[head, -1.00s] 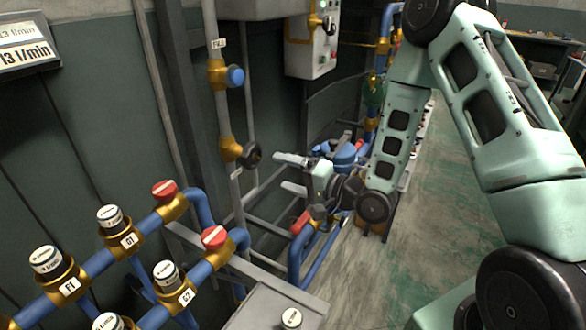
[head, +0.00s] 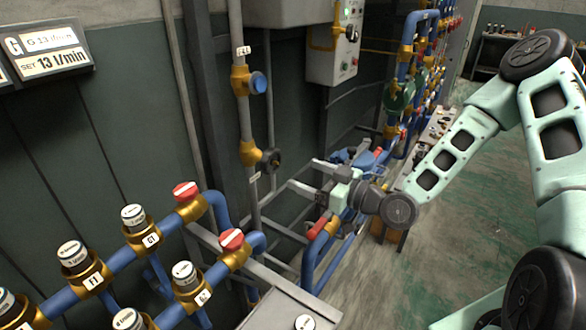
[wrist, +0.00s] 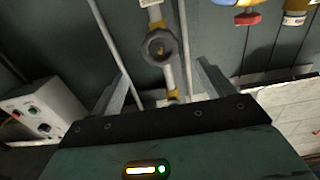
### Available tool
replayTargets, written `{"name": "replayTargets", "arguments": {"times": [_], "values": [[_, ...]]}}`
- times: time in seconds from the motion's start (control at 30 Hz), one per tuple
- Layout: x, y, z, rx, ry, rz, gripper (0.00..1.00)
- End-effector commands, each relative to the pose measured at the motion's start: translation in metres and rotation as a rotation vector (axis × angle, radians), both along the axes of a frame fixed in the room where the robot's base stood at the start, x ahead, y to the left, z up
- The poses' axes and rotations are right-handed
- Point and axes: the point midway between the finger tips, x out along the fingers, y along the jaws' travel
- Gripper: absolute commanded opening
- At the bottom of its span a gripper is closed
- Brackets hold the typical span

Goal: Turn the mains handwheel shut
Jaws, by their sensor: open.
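A dark round handwheel (head: 271,160) sits on a brass valve (head: 250,155) low on the vertical grey pipe at the wall. I take it for the mains handwheel; its label is not readable. In the wrist view the handwheel (wrist: 160,47) faces me, ahead of and between the two fingers. My gripper (head: 302,174) is open and empty, its fingers pointing left toward the wheel. In the wrist view the gripper (wrist: 161,72) shows its fingers spread wider than the wheel, with no visible contact.
A blue knob (head: 258,83) is higher on the same pipe. Blue pipes with red caps (head: 232,239) stand at front left. A grey control box (head: 335,45) hangs on the wall, also in the wrist view (wrist: 45,110). Green floor (head: 470,215) is clear at right.

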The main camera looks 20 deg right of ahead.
Motion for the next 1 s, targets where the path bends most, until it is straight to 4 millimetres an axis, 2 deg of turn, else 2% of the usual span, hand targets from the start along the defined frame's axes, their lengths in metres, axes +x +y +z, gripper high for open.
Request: {"name": "replayTargets", "arguments": {"times": [0.77, 0.9, 0.93, 1.0], "values": [[0.071, 0.052, 0.0, 0.003, 0.001, 0.0, 0.8], [0.069, 0.05, 0.0, 0.002, 0.002, -0.001, 0.41], [0.069, 0.05, 0.0, 0.002, 0.002, -0.001, 0.36], [0.069, 0.05, 0.0, 0.002, 0.002, -0.001, 0.36]]}}
